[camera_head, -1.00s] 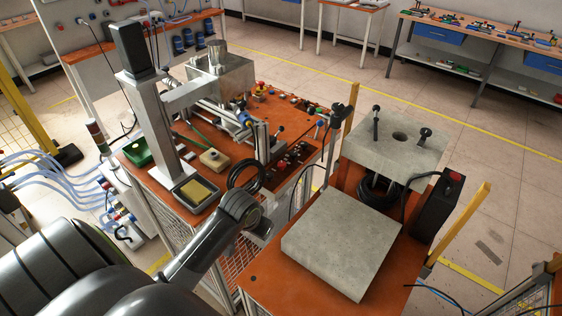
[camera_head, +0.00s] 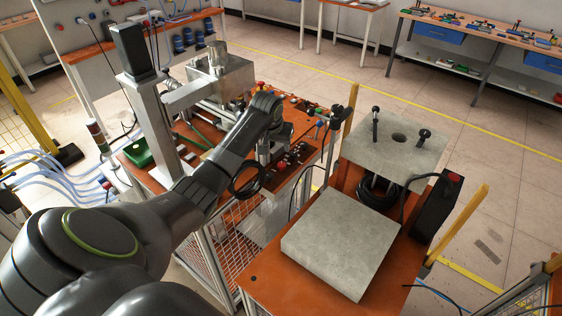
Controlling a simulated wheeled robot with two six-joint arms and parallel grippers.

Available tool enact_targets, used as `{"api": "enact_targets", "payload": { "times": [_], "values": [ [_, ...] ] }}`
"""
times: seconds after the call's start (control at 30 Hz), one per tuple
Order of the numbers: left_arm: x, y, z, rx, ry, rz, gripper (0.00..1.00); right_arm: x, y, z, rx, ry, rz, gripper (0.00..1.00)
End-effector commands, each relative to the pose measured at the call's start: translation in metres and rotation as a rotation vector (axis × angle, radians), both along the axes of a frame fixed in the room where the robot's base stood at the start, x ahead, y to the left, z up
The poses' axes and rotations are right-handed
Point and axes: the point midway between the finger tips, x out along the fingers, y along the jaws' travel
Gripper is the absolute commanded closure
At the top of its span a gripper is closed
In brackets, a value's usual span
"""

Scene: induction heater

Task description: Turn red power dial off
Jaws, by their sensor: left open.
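My left arm reaches from the lower left over the orange bench. My left gripper (camera_head: 282,134) is above the bench's front right part, near the control panel, with its jaws open and nothing visible between them. Small red controls (camera_head: 281,164) show on the dark panel just below the gripper. They are too small to tell which one is the red power dial. A red control (camera_head: 453,177) also shows on top of the black box (camera_head: 436,208) at the right, well away from the gripper. My right gripper is out of view.
A metal block (camera_head: 225,75) and a grey column (camera_head: 155,125) stand on the bench. A black cable coil (camera_head: 247,180) hangs at its front edge. A grey slab (camera_head: 340,243) lies on the orange cart at the right. The floor beyond is open.

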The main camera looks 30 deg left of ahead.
Motion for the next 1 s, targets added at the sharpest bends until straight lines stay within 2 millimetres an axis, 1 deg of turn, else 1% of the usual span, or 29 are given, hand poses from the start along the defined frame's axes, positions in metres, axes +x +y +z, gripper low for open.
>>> {"api": "enact_targets", "payload": {
  "times": [0.2, 0.6, 0.87, 1.0],
  "values": [
    [0.012, 0.003, -0.029, -0.002, 0.002, 0.001, 0.49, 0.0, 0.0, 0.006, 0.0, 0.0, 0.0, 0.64],
    [0.029, 0.008, -0.075, 0.0, 0.001, -0.001, 0.49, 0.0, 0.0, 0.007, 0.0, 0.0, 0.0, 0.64],
    [0.039, 0.012, -0.1, 0.0, 0.0, 0.0, 0.49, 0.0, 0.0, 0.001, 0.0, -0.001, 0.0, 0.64],
    [0.045, 0.013, -0.113, -0.001, 0.0, -0.001, 0.49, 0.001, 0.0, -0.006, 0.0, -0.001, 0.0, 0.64]
  ]
}}
